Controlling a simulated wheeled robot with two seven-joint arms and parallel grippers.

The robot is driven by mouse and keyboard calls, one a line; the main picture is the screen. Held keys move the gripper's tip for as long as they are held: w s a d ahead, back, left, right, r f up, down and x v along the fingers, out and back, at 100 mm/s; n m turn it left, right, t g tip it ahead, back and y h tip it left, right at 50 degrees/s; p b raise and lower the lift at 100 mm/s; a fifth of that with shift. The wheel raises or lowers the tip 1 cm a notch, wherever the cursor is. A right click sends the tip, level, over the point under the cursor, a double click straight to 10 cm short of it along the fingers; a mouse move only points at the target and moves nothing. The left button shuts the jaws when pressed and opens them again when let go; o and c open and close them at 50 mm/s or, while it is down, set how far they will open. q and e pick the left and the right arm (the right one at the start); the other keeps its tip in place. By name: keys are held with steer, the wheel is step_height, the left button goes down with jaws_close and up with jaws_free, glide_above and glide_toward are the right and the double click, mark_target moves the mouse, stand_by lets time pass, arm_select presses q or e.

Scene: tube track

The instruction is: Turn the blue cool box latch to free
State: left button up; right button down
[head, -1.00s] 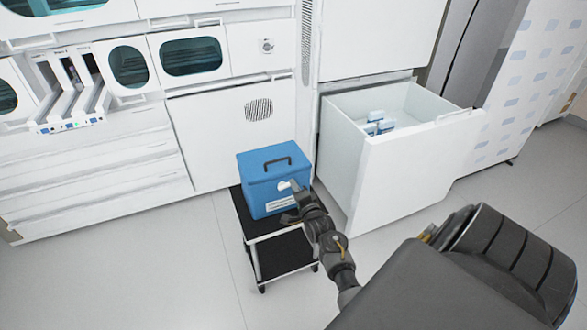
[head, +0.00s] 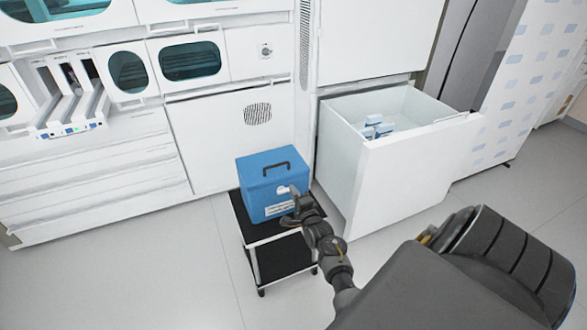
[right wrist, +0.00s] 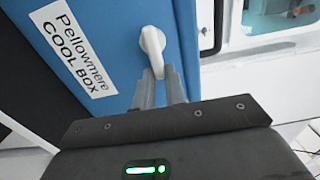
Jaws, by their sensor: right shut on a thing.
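The blue cool box (head: 262,180) stands on a small black-topped stand, its dark handle on the lid. In the right wrist view the box front (right wrist: 110,45) carries a white label reading "Pellowmere COOL BOX". The white latch (right wrist: 152,45) is on that front, with its lever end pointing down toward my gripper. It also shows in the head view (head: 283,190). My right gripper (right wrist: 160,80) is shut on the end of the latch lever; in the head view (head: 294,200) it is at the box front. My left gripper is not in view.
The stand (head: 276,258) has a lower black shelf. An open white drawer (head: 400,175) with small blue-and-white items is to the right of the box. White cabinets (head: 225,140) are behind. The floor (head: 190,270) to the left is clear.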

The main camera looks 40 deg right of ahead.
steer(key=c, duration=1.4)
jaws_free()
steer(key=shift+c, duration=0.2)
steer(key=shift+s, duration=0.1)
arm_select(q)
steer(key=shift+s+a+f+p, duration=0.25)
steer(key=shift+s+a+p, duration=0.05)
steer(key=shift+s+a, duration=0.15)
arm_select(e)
steer(key=v, duration=1)
steer(key=shift+s+a, duration=0.2)
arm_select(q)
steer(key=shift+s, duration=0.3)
